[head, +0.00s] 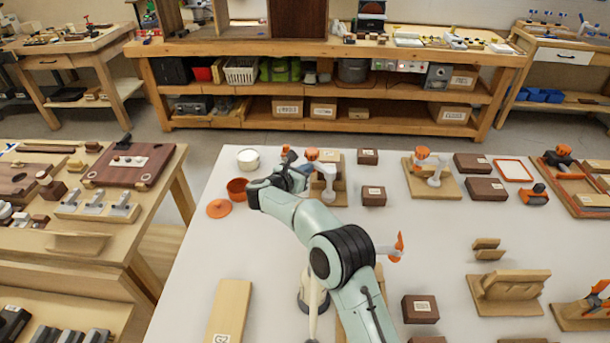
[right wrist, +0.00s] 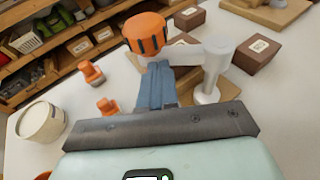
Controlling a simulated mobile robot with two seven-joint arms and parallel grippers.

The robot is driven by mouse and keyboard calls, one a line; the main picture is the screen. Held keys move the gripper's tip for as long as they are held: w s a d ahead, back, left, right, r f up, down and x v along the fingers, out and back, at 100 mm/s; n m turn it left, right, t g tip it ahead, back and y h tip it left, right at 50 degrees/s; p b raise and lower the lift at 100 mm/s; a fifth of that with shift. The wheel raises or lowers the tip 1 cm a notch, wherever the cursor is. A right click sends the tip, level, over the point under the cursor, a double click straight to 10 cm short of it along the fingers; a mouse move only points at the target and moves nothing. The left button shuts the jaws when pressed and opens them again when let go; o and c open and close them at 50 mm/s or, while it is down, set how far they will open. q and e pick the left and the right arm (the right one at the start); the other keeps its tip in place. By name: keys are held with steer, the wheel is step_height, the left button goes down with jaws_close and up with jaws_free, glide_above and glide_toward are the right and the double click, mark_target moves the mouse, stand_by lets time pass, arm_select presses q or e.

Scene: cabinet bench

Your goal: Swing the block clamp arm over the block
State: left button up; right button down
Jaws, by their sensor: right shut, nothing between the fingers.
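The block clamp has a white upright post (right wrist: 216,70) and a white swing arm (right wrist: 184,54) ending in an orange ribbed knob (right wrist: 146,33). In the head view the clamp (head: 328,186) stands on a wooden base, partly behind my right gripper. A brown block (right wrist: 178,40) shows behind the swing arm, mostly hidden. I cannot tell how far the arm lies over it. My right gripper (head: 287,172) is shut and empty. Its blue-grey fingers (right wrist: 157,75) are just below the knob, beside the swing arm; contact is unclear. My left gripper is not in view.
A white pot (head: 248,160), an orange cup (head: 237,189) and an orange disc (head: 219,208) stand left of the gripper. Dark blocks (head: 368,157) (head: 374,196) are close on the right. Another clamp (head: 432,172) stands farther right. The table's left front is mostly clear.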

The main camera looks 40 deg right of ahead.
steer(key=shift+w+d+b, duration=0.35)
steer(key=shift+d+b, duration=0.15)
steer(key=shift+d, duration=0.2)
steer(key=shift+w+d+b, duration=0.3)
steer(key=shift+d+b, duration=0.2)
steer(key=shift+d, duration=0.15)
steer(key=shift+w+d+b, duration=0.35)
steer(key=shift+d+b, duration=0.15)
steer(key=shift+d, duration=0.2)
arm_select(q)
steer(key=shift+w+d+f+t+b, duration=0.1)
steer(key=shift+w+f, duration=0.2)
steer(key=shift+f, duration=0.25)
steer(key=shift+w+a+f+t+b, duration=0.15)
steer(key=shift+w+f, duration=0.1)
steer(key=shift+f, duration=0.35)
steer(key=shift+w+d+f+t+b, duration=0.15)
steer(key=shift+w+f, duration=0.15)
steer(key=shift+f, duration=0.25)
arm_select(e)
steer(key=shift+w+d, duration=0.1)
steer(key=shift+d, duration=0.8)
steer(key=shift+d, duration=0.15)
steer(key=shift+r, duration=0.1)
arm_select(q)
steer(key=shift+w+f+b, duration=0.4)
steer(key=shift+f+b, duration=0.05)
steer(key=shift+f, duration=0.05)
arm_select(e)
glide_toward(312, 161)
